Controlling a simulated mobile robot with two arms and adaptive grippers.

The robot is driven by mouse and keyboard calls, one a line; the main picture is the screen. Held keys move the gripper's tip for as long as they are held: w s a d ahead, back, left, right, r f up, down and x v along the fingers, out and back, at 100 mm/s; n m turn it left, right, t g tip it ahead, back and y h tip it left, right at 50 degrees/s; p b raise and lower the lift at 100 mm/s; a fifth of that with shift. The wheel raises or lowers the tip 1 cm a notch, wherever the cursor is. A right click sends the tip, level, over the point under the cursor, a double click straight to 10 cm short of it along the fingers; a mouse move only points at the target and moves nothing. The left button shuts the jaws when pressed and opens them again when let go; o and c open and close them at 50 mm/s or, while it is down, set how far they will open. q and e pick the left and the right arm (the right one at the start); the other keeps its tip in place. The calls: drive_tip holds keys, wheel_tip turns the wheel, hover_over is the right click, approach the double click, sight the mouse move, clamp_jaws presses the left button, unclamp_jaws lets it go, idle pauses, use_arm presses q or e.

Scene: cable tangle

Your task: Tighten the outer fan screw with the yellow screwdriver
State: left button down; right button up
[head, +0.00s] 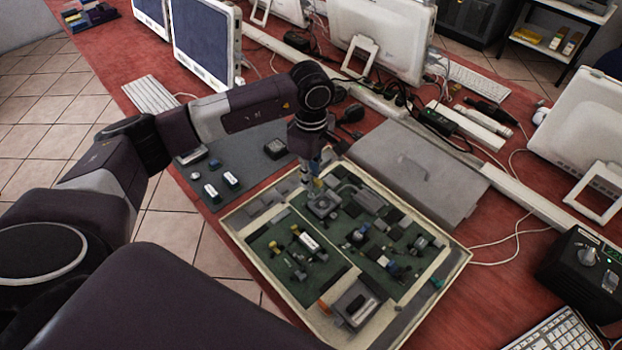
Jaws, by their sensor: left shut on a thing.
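My left gripper (312,172) points down over the upper part of the board in the open case. It is shut on the yellow screwdriver (318,185), of which only a small yellow part shows below the fingers. The square grey fan (323,205) sits on the green board (277,268) right under it. The screwdriver tip is at or just above the fan; I cannot tell whether it touches. The outer fan screw is too small to make out. My right gripper is not in view.
The case's pale rim (232,232) surrounds the boards. A grey closed box (415,170) stands behind it. A grey mat (245,165) with small parts lies to the left. Monitors (203,40), keyboards and cables fill the back. A black control box (585,270) stands at right.

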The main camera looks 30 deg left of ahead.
use_arm(q)
drive_tip(key=shift+m+b, duration=0.6)
drive_tip(key=shift+m, duration=0.3)
drive_tip(key=shift+r+p, duration=1.9)
drive_tip(key=shift+r, duration=1.65)
drive_tip(key=shift+s+f, duration=0.1)
